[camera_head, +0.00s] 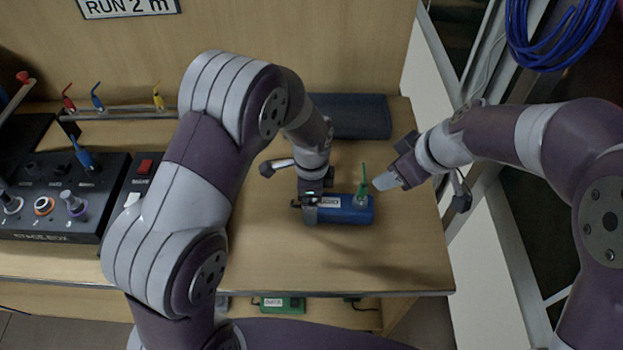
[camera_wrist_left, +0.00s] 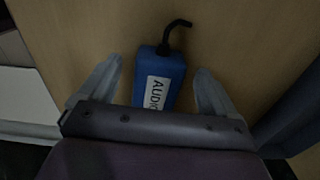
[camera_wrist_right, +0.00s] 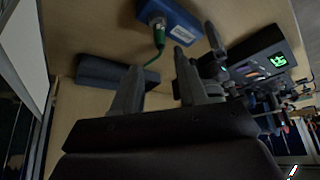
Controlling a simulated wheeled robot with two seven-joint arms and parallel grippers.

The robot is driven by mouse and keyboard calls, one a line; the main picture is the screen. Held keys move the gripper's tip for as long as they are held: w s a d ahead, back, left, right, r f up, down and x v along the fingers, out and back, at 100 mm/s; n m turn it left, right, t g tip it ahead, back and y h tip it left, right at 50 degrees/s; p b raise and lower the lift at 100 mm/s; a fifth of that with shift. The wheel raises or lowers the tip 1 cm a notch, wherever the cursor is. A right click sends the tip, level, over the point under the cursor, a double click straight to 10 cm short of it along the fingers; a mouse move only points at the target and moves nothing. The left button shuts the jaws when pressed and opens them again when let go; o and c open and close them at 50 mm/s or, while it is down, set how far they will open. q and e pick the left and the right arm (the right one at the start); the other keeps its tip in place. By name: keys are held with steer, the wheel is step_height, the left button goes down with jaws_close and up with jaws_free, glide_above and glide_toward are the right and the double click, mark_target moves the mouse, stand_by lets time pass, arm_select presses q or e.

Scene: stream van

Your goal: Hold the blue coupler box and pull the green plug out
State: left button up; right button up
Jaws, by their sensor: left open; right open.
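The blue coupler box (camera_head: 343,212) lies on the wooden table in the head view, with a white label on it. The green plug (camera_head: 362,196) sits at its right end, its green cable rising. My left gripper (camera_head: 312,205) is over the box's left part, open. In the left wrist view the box (camera_wrist_left: 160,80) lies between the open fingers with gaps on both sides, a black cable leaving its far end. My right gripper (camera_head: 384,182) is open, to the right of the green plug and apart from it. The right wrist view shows the green plug (camera_wrist_right: 158,32) beyond the fingertips.
A stage box (camera_head: 60,195) with knobs stands at the left. A dark blue pad (camera_head: 350,117) lies behind the coupler box. A rail with coloured plugs (camera_head: 125,110) runs along the back left. The table is bare in front of and right of the box.

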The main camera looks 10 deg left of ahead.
arm_select(q)
steer(key=shift+f, duration=1.2)
steer(key=c, duration=1.2)
steer(key=shift+c, duration=0.2)
arm_select(e)
steer(key=shift+o, duration=0.8)
steer(key=n+t+h, duration=0.1)
steer(key=n+h, duration=0.4)
steer(key=n, duration=1.8)
glide_toward(363, 189)
steer(key=x, duration=1)
steer(key=shift+w+f, duration=0.15)
steer(key=shift+f, duration=0.1)
jaws_close()
